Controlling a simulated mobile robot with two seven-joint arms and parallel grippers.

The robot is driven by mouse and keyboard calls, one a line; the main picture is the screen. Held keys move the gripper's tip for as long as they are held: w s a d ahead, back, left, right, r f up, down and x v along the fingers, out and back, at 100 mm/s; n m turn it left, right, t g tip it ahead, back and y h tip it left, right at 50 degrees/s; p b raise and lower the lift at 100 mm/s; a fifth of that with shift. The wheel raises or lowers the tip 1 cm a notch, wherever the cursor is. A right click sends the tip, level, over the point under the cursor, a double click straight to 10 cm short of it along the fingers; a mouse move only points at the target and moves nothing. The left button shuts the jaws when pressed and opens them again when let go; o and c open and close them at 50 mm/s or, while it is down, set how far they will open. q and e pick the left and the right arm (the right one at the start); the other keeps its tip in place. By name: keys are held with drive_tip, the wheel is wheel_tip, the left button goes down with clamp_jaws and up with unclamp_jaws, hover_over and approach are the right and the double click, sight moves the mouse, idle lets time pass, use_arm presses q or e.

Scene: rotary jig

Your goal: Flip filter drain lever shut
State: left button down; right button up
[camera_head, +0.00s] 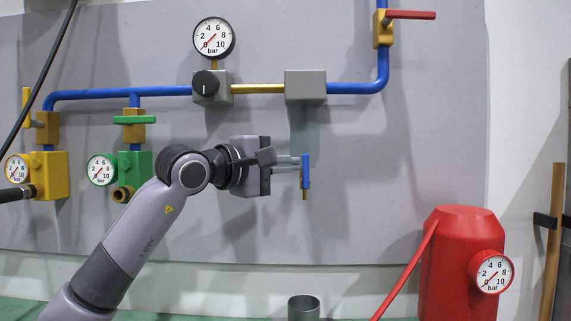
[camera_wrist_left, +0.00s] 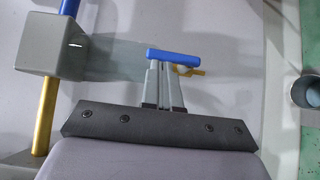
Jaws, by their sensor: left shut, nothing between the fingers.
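The filter has a grey block (camera_head: 305,87) on the pipe with a translucent bowl (camera_head: 305,135) hanging below it. Beneath the bowl is the blue drain lever (camera_head: 306,171), which hangs upright, with a brass drain piece (camera_head: 304,195) at its lower end. In the left wrist view the blue lever (camera_wrist_left: 173,56) lies across the fingertips and the brass piece (camera_wrist_left: 188,71) shows behind. My left gripper (camera_head: 298,165) is shut and empty, its tips at the lever's left side; whether they touch it I cannot tell. My right gripper is in neither view.
A regulator with a black knob (camera_head: 205,84) and a gauge (camera_head: 214,38) sits left of the filter. Yellow (camera_head: 48,178) and green (camera_head: 133,165) valve blocks stand further left. A red tank (camera_head: 460,260) is at lower right, and a grey cup (camera_head: 303,307) below.

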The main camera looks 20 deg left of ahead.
use_arm(q)
drive_tip(key=shift+d+r+g+p, duration=0.1)
drive_tip(key=shift+r+g+p, duration=0.15)
drive_tip(key=shift+p, duration=0.35)
drive_tip(key=shift+m, duration=0.4)
